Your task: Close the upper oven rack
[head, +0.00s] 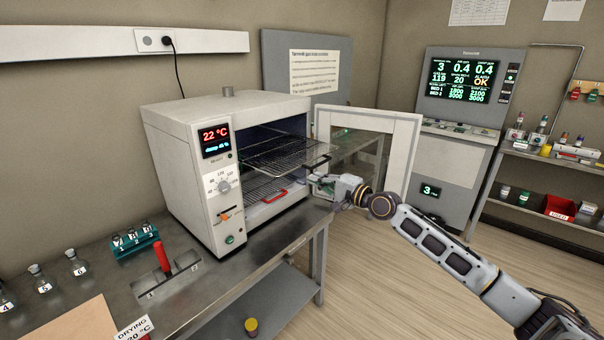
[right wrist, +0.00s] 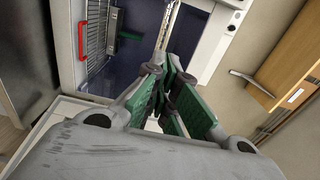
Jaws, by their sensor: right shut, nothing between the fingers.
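The white oven (head: 222,140) stands on the metal bench with its glass door (head: 365,150) swung open to the right. The upper rack (head: 280,152) is a wire shelf sticking out of the oven's opening, with a dark front handle (head: 318,162). The lower rack (head: 250,187) sits below it with a red handle (head: 275,197), which also shows in the right wrist view (right wrist: 82,42). My right gripper (head: 318,186) is shut and empty, just in front of and below the upper rack's handle. In the right wrist view its fingers (right wrist: 158,85) point at the rack edge; I cannot tell whether they touch.
The open door stands close behind my right gripper. A red-handled lever (head: 162,257), a teal tube rack (head: 135,240) and several flasks (head: 78,264) occupy the bench at left. A monitor cabinet (head: 455,120) and shelves (head: 550,170) stand at right. The floor between is free.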

